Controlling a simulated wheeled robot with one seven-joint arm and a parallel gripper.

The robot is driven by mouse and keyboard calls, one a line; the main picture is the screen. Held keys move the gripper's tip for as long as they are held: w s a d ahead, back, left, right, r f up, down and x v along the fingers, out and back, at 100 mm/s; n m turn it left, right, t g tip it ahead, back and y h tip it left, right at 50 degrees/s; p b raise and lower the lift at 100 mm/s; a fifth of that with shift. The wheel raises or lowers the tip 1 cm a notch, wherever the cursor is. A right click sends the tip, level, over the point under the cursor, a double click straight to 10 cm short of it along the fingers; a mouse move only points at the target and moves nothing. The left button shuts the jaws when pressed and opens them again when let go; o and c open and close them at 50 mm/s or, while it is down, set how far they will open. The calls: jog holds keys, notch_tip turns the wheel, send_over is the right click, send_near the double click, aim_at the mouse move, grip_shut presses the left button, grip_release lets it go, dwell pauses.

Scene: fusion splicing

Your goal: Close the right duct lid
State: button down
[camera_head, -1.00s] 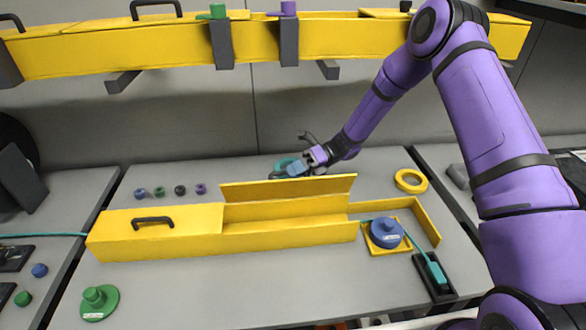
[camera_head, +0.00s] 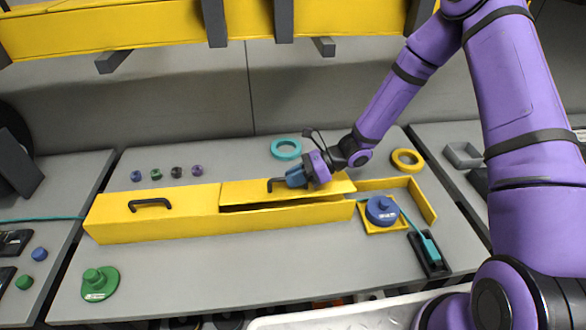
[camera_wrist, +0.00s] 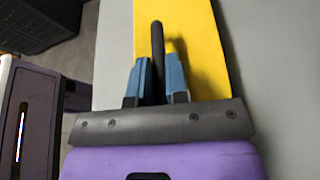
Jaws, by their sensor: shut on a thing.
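The yellow duct on the table has two lids. The left lid (camera_head: 180,199) lies flat and has a black handle (camera_head: 150,203). The right lid (camera_head: 245,191) is tilted, with a narrow dark gap along its front edge above the duct wall (camera_head: 280,217). My gripper (camera_head: 284,181) is over the right lid, its blue fingers shut on that lid's black handle (camera_head: 271,187). In the wrist view, the fingers (camera_wrist: 156,80) close around the dark handle bar (camera_wrist: 157,50) above the yellow lid surface (camera_wrist: 207,55). Part of the lid is hidden beneath my gripper.
A blue spool (camera_head: 382,210) sits right of the duct, with a teal cable to a black holder (camera_head: 430,254). A teal ring (camera_head: 286,149) and a yellow ring (camera_head: 407,160) lie behind. A green knobbed disc (camera_head: 99,283) is front left.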

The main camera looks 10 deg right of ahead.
aim_at(286, 192)
jog(key=shift+s+f, duration=0.8)
jog(key=shift+f, duration=0.3)
jog(key=shift+s+f, duration=0.15)
jog(key=c, duration=1.1)
grip_release()
jog(key=shift+d, duration=0.1)
jog(key=shift+d+r, duration=0.2)
jog(key=shift+d, duration=0.05)
jog(key=v, duration=1)
jog(key=shift+r, duration=0.1)
